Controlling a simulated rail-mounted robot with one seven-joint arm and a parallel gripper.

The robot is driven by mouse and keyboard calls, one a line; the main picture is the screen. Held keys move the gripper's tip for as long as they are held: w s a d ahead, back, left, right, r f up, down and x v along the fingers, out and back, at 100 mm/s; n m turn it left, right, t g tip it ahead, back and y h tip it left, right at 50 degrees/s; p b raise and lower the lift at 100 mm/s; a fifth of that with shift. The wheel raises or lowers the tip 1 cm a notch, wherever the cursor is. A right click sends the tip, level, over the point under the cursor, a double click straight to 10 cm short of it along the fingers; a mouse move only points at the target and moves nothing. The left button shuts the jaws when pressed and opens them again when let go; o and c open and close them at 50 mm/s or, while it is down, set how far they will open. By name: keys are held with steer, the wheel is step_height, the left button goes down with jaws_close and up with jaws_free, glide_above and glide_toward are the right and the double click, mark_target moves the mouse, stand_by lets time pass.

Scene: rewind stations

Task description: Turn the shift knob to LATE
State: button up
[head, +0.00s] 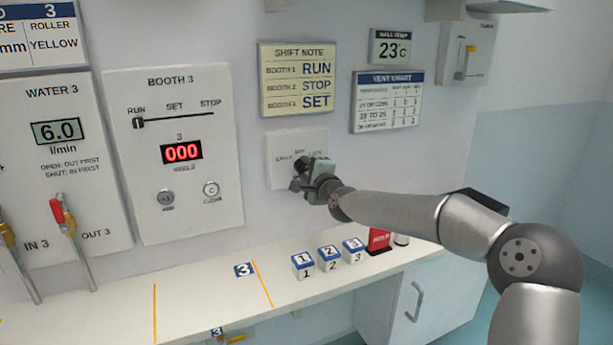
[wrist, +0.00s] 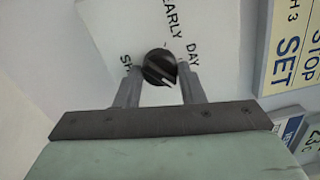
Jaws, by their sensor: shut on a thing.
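The shift knob (wrist: 158,67) is black and round with a white pointer line, on a white plate (head: 283,145). In the wrist view the words EARLY and DAY and part of SHIFT show on the plate; LATE is hidden there. The pointer line slants to the lower right in that view, away from EARLY, toward the right finger. My gripper (wrist: 159,72) is shut on the knob, one finger at each side. In the head view my gripper (head: 307,180) is at the plate, covering its lower right, and the labels are too small to read surely.
A shift note (head: 297,79) hangs above the plate, with Booth 3 as SET. The Booth 3 panel (head: 224,155) is at the left and a vent chart (head: 387,101) at the right. Below, a shelf (head: 205,290) holds several numbered blocks (head: 329,257) and a red item (head: 379,240).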

steer(key=shift+m+b, duration=0.3)
steer(key=shift+m, duration=0.2)
steer(key=o, duration=1)
steer(key=b+v, duration=0.1)
steer(key=v, duration=1.6)
steer(key=shift+s, duration=0.2)
